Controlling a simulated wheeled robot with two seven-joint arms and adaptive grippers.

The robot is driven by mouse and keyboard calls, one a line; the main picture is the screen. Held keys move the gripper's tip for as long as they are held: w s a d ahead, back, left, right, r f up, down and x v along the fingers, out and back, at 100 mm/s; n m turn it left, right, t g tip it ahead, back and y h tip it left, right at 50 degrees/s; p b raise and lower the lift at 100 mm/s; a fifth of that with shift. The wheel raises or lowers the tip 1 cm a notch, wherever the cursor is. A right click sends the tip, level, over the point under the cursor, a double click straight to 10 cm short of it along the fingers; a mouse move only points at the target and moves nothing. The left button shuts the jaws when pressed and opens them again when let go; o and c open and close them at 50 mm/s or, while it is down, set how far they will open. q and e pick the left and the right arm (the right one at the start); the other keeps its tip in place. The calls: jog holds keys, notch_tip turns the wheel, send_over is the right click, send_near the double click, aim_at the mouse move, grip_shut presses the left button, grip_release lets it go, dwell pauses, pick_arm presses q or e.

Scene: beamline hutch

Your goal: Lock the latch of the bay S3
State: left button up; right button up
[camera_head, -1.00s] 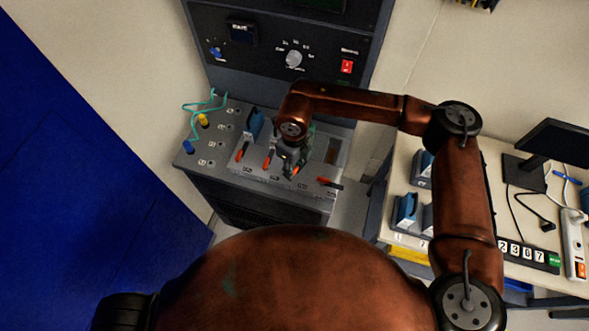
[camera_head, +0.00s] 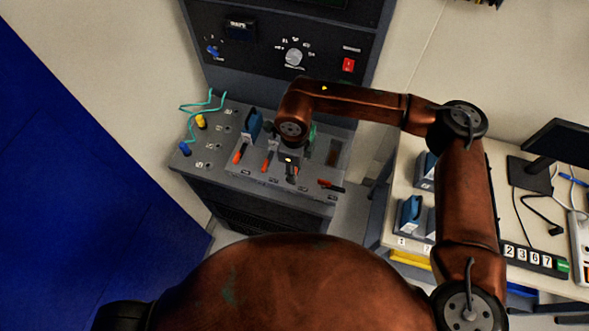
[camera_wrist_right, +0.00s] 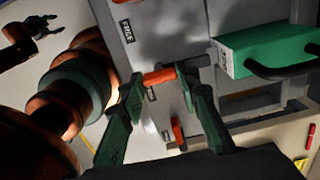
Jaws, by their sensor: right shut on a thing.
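The bay panel (camera_head: 215,166) carries a row of orange-tipped latch handles. The first handle (camera_head: 239,153) and the second handle (camera_head: 267,161) lie along the slope, and the far right one (camera_head: 331,185) lies sideways. My right gripper (camera_head: 290,172) is at the third position, in front of a green module (camera_head: 311,134) mostly hidden by my arm. In the right wrist view, my gripper (camera_wrist_right: 165,82) is shut on an orange latch handle (camera_wrist_right: 160,77) between its fingertips. The green module (camera_wrist_right: 265,52) shows beside it. Bay labels are too small to read.
A blue module (camera_head: 253,123) stands in the first bay, and the slot at the right (camera_head: 333,152) looks empty. Teal cables (camera_head: 192,123) hang at the left. A side table (camera_head: 497,213) with a monitor and more blue modules is at the right.

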jog(key=o, duration=1.2)
jog(key=shift+c, duration=0.2)
jog(key=shift+r, duration=0.1)
notch_tip(320, 180, up, 12)
